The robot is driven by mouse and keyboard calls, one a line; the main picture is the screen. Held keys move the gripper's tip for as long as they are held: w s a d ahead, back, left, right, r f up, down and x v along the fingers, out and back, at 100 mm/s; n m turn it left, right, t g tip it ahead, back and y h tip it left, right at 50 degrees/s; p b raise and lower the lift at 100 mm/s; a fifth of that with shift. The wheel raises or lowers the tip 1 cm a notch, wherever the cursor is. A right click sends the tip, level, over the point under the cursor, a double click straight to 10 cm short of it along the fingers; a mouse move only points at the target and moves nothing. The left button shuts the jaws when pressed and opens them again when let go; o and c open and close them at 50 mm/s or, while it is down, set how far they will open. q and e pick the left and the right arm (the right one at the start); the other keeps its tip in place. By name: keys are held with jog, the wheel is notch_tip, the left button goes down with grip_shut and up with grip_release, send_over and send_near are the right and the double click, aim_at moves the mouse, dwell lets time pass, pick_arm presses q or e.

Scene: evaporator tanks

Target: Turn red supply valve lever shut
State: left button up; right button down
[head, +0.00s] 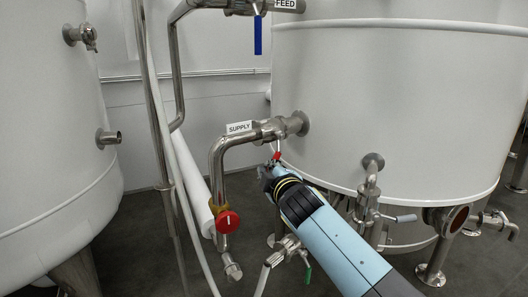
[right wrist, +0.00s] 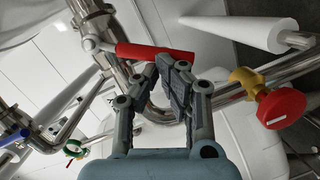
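The red supply valve lever (head: 277,155) hangs down from the valve on the steel pipe beside the SUPPLY label (head: 239,127) in the head view. In the right wrist view the red lever (right wrist: 155,53) lies crosswise just beyond the fingertips. My right gripper (head: 270,168) is just below the lever, and it also shows in the right wrist view (right wrist: 158,68). Its fingers are partly apart, with a narrow gap and nothing seen between them. Whether the tips touch the lever I cannot tell. My left gripper is not in view.
A red round knob (head: 228,222) on a yellow fitting sits lower left on the pipe. A blue lever (head: 258,36) hangs above near the FEED label (head: 285,4). The large white tank (head: 390,100) stands close behind, with a lower tap (head: 372,190) at right.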

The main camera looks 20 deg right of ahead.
pick_arm(q)
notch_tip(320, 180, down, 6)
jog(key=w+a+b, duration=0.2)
jog(key=b, duration=0.4)
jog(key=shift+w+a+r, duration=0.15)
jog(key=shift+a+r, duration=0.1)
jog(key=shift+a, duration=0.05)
pick_arm(e)
jog(key=d+n, duration=0.1)
jog(key=d+f+n+t, duration=0.1)
jog(key=d+f+n, duration=0.1)
jog(key=n, duration=0.1)
jog(key=shift+w+f+t+h, duration=0.1)
jog(key=shift+w+t+h, duration=0.2)
pick_arm(q)
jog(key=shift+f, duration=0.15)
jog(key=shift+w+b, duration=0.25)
jog(key=shift+b, duration=0.05)
pick_arm(e)
jog(key=shift+d, duration=0.1)
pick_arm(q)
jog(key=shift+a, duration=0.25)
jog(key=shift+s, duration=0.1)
